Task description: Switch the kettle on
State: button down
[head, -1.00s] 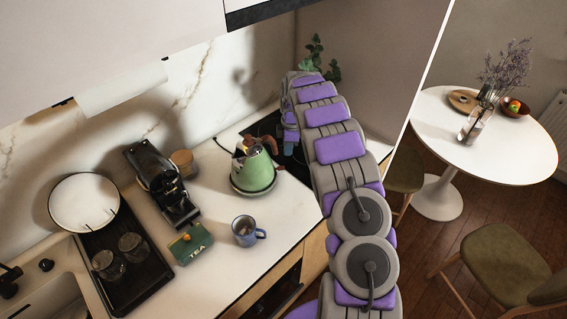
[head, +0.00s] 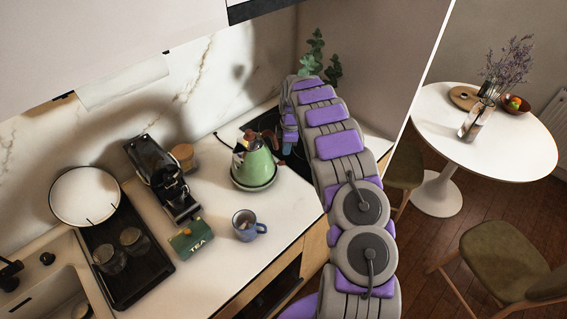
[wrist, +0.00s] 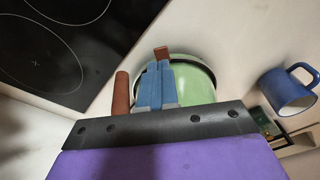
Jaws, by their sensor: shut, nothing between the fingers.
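The green kettle (head: 258,163) stands upright on its round base on the counter. Its brown handle (head: 268,142) faces my arm. In the wrist view the green kettle body (wrist: 194,86) lies behind and right of my fingers, with a reddish-brown handle part (wrist: 121,95) to their left. A small reddish-brown piece (wrist: 161,52) shows just past the fingertips; I cannot tell whether it is the switch. My gripper (wrist: 158,67) is shut and empty, its blue fingers together close beside the kettle. Contact cannot be made out. In the head view my arm partly hides the gripper.
A blue mug (head: 246,226) and a green tea box (head: 190,237) stand in front of the kettle. A black coffee machine (head: 162,180) stands left. The black hob (wrist: 53,42) is beside the kettle. A plant (head: 313,55) stands behind my arm.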

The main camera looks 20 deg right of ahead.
aim_at(284, 162)
jog(key=f, duration=0.2)
jog(key=a+f, duration=0.1)
jog(key=f, duration=0.1)
jog(key=shift+w+b, duration=0.1)
jog(key=shift+b, duration=0.25)
jog(key=shift+d+f, duration=0.1)
jog(key=shift+f, duration=0.15)
jog(key=shift+d, duration=0.15)
jog(key=shift+f, duration=0.8)
jog(key=shift+s+d+r, duration=0.25)
jog(key=shift+d+r, duration=0.05)
jog(key=shift+d, duration=0.4)
jog(key=shift+s+d+r, duration=0.2)
jog(key=shift+d+r, duration=0.05)
jog(key=shift+d, duration=0.4)
